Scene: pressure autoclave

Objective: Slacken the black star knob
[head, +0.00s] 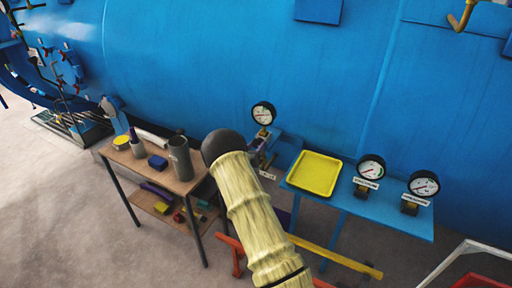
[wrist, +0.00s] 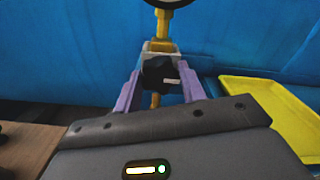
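The black star knob (wrist: 158,72) is in the middle of the wrist view, on a grey block with a brass stem below the gauge. A small white mark shows at its lower right. My gripper (wrist: 161,76) has its two purple fingers on either side of the knob, one at the left and one at the right. The fingers stand apart, close to the knob's edges. Whether they touch it I cannot tell. In the head view my arm covers most of the knob's surroundings, and the knob is not clear there. The gauge (head: 263,113) above it shows.
A yellow tray (head: 314,174) lies on the blue shelf (head: 405,218) to the right, with two more gauges (head: 370,169) (head: 423,186). A wooden cart (head: 150,178) with a grey cylinder (head: 181,158) and other items stands to the left. The big blue vessel (head: 220,60) fills the back.

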